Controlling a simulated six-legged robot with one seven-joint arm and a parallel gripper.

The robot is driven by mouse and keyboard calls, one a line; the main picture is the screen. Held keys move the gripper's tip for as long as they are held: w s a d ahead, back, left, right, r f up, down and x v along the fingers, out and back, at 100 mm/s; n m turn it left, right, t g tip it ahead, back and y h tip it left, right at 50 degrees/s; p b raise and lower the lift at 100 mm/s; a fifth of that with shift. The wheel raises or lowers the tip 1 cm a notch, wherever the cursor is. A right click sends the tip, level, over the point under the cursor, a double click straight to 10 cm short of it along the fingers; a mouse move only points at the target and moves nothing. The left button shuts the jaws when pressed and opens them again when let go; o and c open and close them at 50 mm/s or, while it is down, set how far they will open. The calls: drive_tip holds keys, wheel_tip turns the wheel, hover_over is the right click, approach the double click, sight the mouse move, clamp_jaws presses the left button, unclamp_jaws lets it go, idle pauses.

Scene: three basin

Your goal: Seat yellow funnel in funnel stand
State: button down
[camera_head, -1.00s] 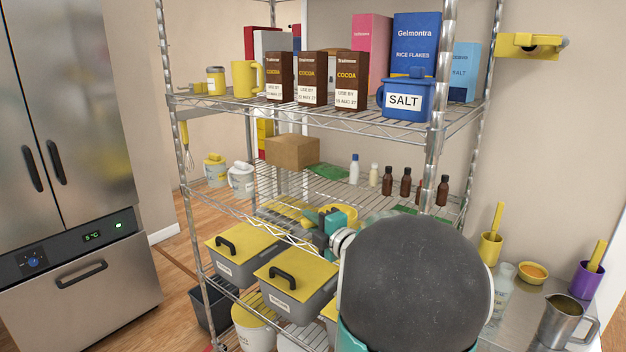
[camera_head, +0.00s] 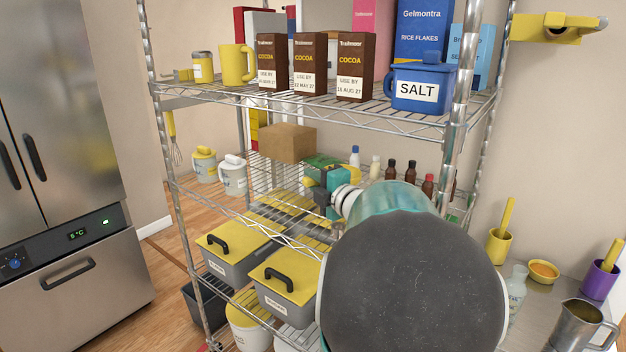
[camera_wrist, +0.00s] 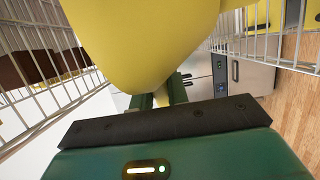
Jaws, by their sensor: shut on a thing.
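The yellow funnel (camera_wrist: 145,40) fills the top middle of the wrist view, large and close, its lower end between my fingers. My gripper (camera_wrist: 162,92) is shut on it. In the head view my teal gripper (camera_head: 322,190) is at the middle shelf level of the wire rack, with only small yellow parts showing around it, so the funnel's tilt is unclear. A yellow wall bracket (camera_head: 545,28) with a round opening is at the upper right; I cannot tell whether it is the funnel stand.
The wire rack's posts and shelf edges (camera_head: 300,110) surround my gripper. A cardboard box (camera_head: 287,144) and several bottles (camera_head: 390,170) stand on the middle shelf. Cocoa boxes (camera_head: 311,62) and a blue salt mug (camera_head: 420,88) are above. Lidded bins (camera_head: 235,256) are below.

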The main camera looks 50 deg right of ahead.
drive_tip(key=shift+w+f, duration=0.1)
drive_tip(key=shift+f, duration=2.8)
drive_tip(key=shift+f, duration=0.1)
drive_tip(key=shift+f, duration=1.3)
drive_tip(key=shift+f, duration=0.25)
drive_tip(key=shift+f, duration=0.55)
drive_tip(key=shift+r, duration=0.1)
